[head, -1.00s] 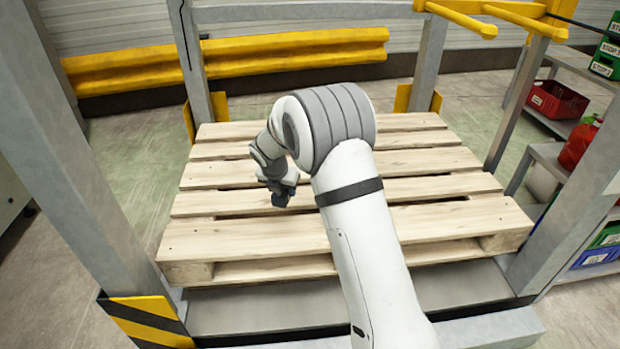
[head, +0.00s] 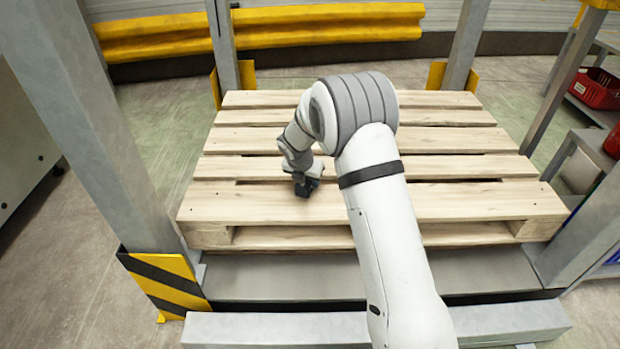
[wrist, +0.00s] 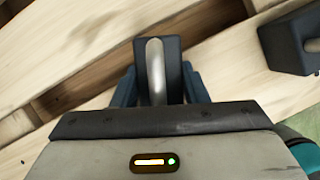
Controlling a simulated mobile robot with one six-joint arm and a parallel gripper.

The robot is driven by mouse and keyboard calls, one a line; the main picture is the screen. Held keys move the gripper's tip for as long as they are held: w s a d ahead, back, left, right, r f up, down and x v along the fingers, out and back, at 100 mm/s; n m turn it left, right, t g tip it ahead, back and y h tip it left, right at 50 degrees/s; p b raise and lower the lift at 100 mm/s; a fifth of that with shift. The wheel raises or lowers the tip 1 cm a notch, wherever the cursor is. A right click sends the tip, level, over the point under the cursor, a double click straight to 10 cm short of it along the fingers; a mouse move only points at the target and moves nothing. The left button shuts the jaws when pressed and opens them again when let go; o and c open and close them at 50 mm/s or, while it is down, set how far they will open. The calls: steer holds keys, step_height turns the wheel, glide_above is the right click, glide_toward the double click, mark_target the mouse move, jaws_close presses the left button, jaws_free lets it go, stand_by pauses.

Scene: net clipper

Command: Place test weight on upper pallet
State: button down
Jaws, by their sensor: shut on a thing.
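My gripper (wrist: 160,92) is shut on the test weight (wrist: 172,52), a small dark block with a pale metal handle. In the head view my gripper (head: 303,183) points down over the front-left part of the wooden upper pallet (head: 255,203). The weight is hard to tell from the gripper there. Pallet boards (wrist: 75,45) show under the weight in the wrist view. I cannot tell whether the weight touches them. A second dark block with a metal handle (wrist: 285,45) is at the right of the wrist view. My arm hides part of the pallet.
Grey rack posts (head: 95,125) stand on both sides of the pallet, with a yellow-black guard (head: 165,283) at front left. A yellow barrier (head: 300,25) runs behind. A red bin (head: 598,88) is on shelving at right. Visible pallet boards in the head view are bare.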

steer(key=c, duration=0.8)
jaws_free()
steer(key=shift+f, duration=0.1)
steer(key=shift+c, duration=0.2)
